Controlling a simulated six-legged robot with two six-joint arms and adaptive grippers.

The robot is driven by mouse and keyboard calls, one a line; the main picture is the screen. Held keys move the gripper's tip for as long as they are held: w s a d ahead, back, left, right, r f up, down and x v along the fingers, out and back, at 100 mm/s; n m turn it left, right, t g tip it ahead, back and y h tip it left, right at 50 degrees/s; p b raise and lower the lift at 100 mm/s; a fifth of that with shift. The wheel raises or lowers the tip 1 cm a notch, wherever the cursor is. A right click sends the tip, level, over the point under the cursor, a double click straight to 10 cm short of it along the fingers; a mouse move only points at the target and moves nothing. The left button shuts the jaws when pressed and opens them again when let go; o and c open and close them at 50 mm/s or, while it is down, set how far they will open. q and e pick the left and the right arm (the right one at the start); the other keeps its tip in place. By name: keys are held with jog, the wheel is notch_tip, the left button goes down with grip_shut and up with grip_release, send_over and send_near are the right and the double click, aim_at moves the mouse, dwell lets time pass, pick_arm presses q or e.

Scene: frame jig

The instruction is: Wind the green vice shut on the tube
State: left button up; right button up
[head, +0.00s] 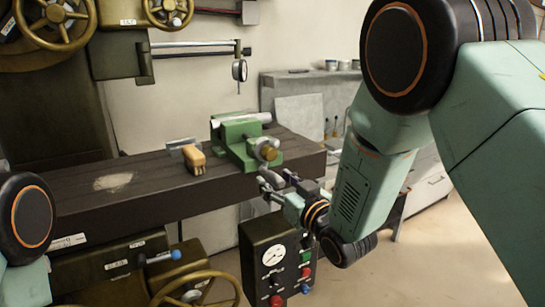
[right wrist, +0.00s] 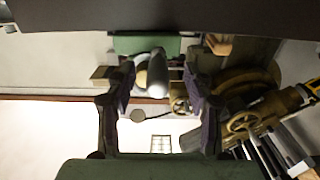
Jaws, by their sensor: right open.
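The green vice (head: 238,143) stands at the right end of a dark machine table. A pale metal tube (head: 246,119) lies across its top, between the jaws. A round brass-coloured part (head: 268,152) sits on the vice's near right side. My right gripper (head: 274,182) is just below and in front of that part, open, with nothing visibly gripped. In the right wrist view the green vice (right wrist: 147,45) shows beyond my spread fingers (right wrist: 160,85). A grey rod-like part (right wrist: 170,80) shows between them; I cannot tell whether they touch it. My left gripper is out of view.
A control box (head: 277,262) with a gauge and buttons stands below my right gripper. Handwheels are at upper left and bottom.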

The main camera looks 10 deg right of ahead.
jog(key=v, duration=0.7)
jog(key=shift+s+r, duration=0.1)
jog(key=shift+d, duration=0.1)
jog(key=s+d+f+m+g+h+b, duration=0.25)
jog(key=s+f+g, duration=0.35)
jog(key=f, duration=0.7)
jog(key=s+d+f+m+g+h+b, duration=0.1)
jog(key=s+d+f+g+h, duration=0.25)
jog(key=s+f, duration=0.75)
jog(key=s+d+f+g+b, duration=0.2)
jog(key=s+f+g+b, duration=0.5)
jog(key=s+f, duration=1.3)
jog(key=shift+s+d+f+m, duration=0.15)
jog(key=shift+s+f+m, duration=0.15)
jog(key=shift+f+m, duration=0.15)
jog(key=shift+r+g, duration=0.1)
jog(key=shift+g, duration=0.15)
